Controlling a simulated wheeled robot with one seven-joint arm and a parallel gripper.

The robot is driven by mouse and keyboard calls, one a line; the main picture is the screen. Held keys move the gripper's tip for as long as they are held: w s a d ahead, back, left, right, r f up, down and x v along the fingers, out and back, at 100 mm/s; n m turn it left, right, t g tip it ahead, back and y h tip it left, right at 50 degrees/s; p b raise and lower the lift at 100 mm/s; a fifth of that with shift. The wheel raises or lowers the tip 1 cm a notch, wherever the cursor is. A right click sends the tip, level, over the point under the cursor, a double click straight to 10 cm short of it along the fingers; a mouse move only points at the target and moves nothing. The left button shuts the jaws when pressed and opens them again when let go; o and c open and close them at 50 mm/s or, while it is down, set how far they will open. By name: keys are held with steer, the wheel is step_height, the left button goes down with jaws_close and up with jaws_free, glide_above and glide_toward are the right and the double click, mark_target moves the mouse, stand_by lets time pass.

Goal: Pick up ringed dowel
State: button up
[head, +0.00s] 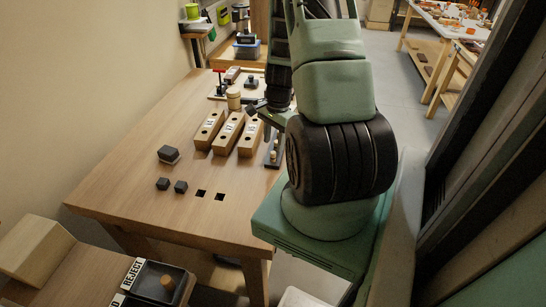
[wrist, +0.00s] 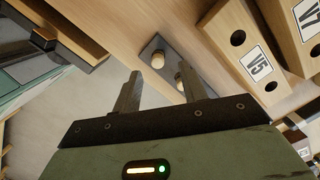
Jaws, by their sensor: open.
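A dark plate (wrist: 150,45) holds short pale wooden dowels near the table edge in the wrist view. One dowel (wrist: 157,61) stands between my fingertips in the picture, beyond them. A second dowel (wrist: 179,82) is partly hidden behind my right finger. I cannot make out clearly which one is ringed. The plate also shows in the head view (head: 268,160), close beside my arm. My gripper (wrist: 159,80) is open and empty, its fingers apart and pointing toward the plate. In the head view it is mostly hidden behind my arm.
Wooden blocks with holes and labels stand beside the plate, one marked V5 (wrist: 245,50) and one V7 (wrist: 305,30). A round wooden piece (head: 234,99) stands behind.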

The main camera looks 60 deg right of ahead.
mark_target(273, 152)
steer(key=shift+a+f+p, duration=0.15)
steer(key=shift+f+p, duration=0.15)
steer(key=shift+f, duration=0.85)
steer(key=shift+a+f+p, duration=0.15)
steer(key=shift+f+p, duration=0.1)
steer(key=shift+f, duration=0.85)
jaws_close()
